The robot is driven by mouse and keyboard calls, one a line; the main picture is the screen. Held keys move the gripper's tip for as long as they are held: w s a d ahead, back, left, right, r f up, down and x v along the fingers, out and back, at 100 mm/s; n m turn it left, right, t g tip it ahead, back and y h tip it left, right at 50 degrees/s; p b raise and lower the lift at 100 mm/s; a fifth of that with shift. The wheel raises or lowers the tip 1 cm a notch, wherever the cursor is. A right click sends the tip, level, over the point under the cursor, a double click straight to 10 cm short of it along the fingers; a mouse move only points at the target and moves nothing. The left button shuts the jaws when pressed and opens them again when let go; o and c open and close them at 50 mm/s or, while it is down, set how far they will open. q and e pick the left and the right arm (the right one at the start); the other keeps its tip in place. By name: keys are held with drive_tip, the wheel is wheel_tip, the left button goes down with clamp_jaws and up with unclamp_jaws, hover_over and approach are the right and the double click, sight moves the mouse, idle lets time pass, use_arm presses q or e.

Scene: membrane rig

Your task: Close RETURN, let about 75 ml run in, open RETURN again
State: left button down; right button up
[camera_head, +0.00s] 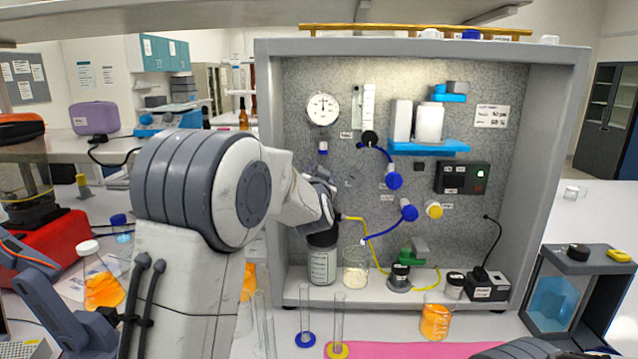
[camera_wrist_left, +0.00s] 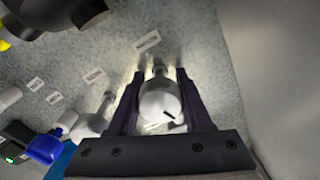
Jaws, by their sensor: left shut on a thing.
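My left gripper (camera_wrist_left: 160,76) is shut on a round pale grey knob (camera_wrist_left: 160,103) on the speckled panel, with one dark finger on each side. In the head view my left arm reaches the panel's left part and hides this knob. The small panel labels are too blurred to read, so I cannot tell which one says RETURN. A beaker (camera_head: 355,274) with some pale liquid stands on the rig's shelf, beside a dark-capped bottle (camera_head: 322,266). No volume can be read.
A gauge (camera_head: 322,109) is above. Two slim cylinders (camera_head: 304,308) (camera_head: 338,320) and an orange-filled beaker (camera_head: 435,320) stand in front of the rig.

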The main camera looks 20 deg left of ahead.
use_arm(q)
drive_tip(key=n+b, duration=0.3)
drive_tip(key=shift+f+n, duration=0.25)
drive_tip(key=shift+n, duration=0.05)
drive_tip(key=n+b, duration=0.3)
drive_tip(key=shift+n, duration=0.3)
drive_tip(key=n+b, duration=0.2)
drive_tip(key=n, duration=0.1)
drive_tip(key=shift+n, duration=0.4)
drive_tip(key=n+b, duration=0.3)
drive_tip(key=n, duration=0.1)
drive_tip(key=n+b, duration=0.1)
drive_tip(key=n, duration=0.3)
drive_tip(key=shift+b, duration=0.35)
drive_tip(key=n+b, duration=0.1)
drive_tip(key=n, duration=0.3)
drive_tip(key=shift+n+b, duration=0.3)
drive_tip(key=shift+b, duration=0.1)
drive_tip(key=n+b, duration=0.1)
drive_tip(key=n, duration=0.3)
drive_tip(key=shift+n+b, duration=0.75)
drive_tip(key=shift+n, duration=1.25)
